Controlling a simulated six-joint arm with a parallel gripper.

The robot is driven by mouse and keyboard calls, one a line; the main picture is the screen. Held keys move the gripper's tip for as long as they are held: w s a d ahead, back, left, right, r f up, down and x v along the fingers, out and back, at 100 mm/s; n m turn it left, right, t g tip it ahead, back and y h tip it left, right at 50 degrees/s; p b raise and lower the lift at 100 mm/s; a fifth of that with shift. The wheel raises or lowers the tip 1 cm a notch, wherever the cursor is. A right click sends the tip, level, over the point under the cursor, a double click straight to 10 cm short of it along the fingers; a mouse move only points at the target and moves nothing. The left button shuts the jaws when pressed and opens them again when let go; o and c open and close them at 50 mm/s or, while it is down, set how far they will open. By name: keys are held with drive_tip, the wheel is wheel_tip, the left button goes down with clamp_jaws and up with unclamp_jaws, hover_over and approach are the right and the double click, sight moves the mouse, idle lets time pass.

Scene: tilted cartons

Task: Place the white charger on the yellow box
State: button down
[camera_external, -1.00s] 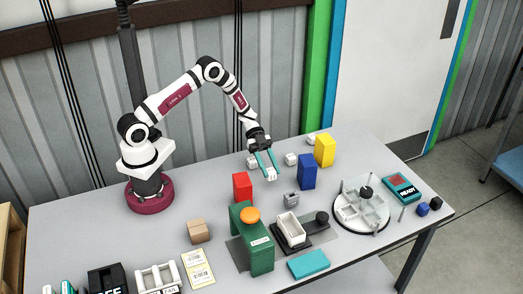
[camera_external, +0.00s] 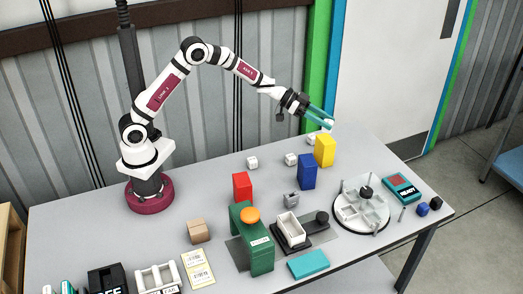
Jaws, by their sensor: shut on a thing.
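The yellow box (camera_external: 325,151) stands upright at the back right of the table, just behind and right of the blue box (camera_external: 307,172). My gripper (camera_external: 325,118) is above the yellow box, tilted, with its teal fingers pointing down and right. It is shut on the white charger (camera_external: 329,124), a small white piece at the fingertips, mostly hidden by the fingers. A gap seems to show between the charger and the top of the yellow box.
Small white blocks lie on the table, one at the left (camera_external: 252,162), one left of the blue box (camera_external: 291,159) and one behind the yellow box (camera_external: 311,140). A red box (camera_external: 242,187) and a round white tray (camera_external: 362,226) stand nearer the front.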

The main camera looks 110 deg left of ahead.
hover_over(323, 138)
wheel_tip(323, 138, down, 5)
drive_tip(key=shift+w+d+f, duration=0.1)
drive_tip(key=shift+d+f, duration=0.05)
drive_tip(key=shift+a+f, duration=0.2)
drive_tip(key=shift+f, duration=1.9)
drive_tip(key=shift+f, duration=0.1)
drive_tip(key=shift+c, duration=2.2)
unclamp_jaws()
